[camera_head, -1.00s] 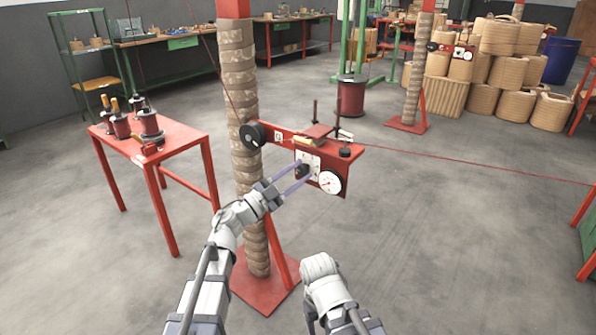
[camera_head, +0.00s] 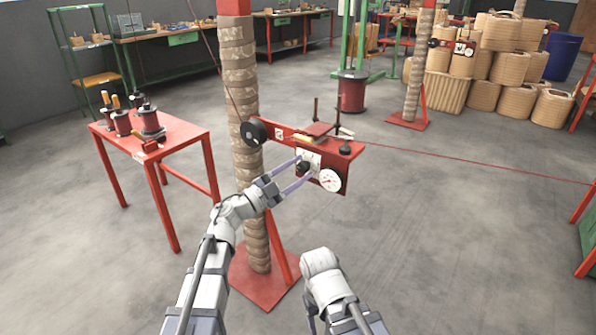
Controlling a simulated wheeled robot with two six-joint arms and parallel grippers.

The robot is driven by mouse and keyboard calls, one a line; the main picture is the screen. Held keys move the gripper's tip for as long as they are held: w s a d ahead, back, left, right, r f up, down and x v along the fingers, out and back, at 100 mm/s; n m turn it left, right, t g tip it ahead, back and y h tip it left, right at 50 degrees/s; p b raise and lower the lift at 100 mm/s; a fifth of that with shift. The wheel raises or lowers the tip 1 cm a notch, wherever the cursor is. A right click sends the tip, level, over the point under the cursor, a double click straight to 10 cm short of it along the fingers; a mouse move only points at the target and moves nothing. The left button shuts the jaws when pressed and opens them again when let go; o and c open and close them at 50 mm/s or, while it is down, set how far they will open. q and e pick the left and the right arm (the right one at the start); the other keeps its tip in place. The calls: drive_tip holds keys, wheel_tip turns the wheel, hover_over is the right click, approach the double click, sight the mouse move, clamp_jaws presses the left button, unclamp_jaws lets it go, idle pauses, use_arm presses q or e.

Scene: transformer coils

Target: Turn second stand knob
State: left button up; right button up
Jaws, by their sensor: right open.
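The stand is a red bracket (camera_head: 318,138) on the wrapped post (camera_head: 245,125). It carries a white plate with a small dark knob (camera_head: 304,167) and a white round dial (camera_head: 330,180) beside it. My left gripper (camera_head: 304,168) reaches up to the plate from the lower left. Its two thin purple fingers lie on either side of the knob, and I cannot tell whether they touch it. My right arm (camera_head: 322,268) is folded low in front of the post's base. Its gripper is hidden.
A red table (camera_head: 185,134) with several coils stands at the left. A red wire runs rightwards from the bracket. A second wrapped post (camera_head: 415,75) with its own bracket stands at the back right, near stacked coils (camera_head: 508,66).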

use_arm(q)
drive_tip(key=shift+o, duration=1.1)
drive_tip(key=b+v, duration=0.2)
drive_tip(key=v, duration=0.5)
drive_tip(key=shift+s+a+f, duration=0.15)
drive_tip(key=shift+s+a, duration=0.1)
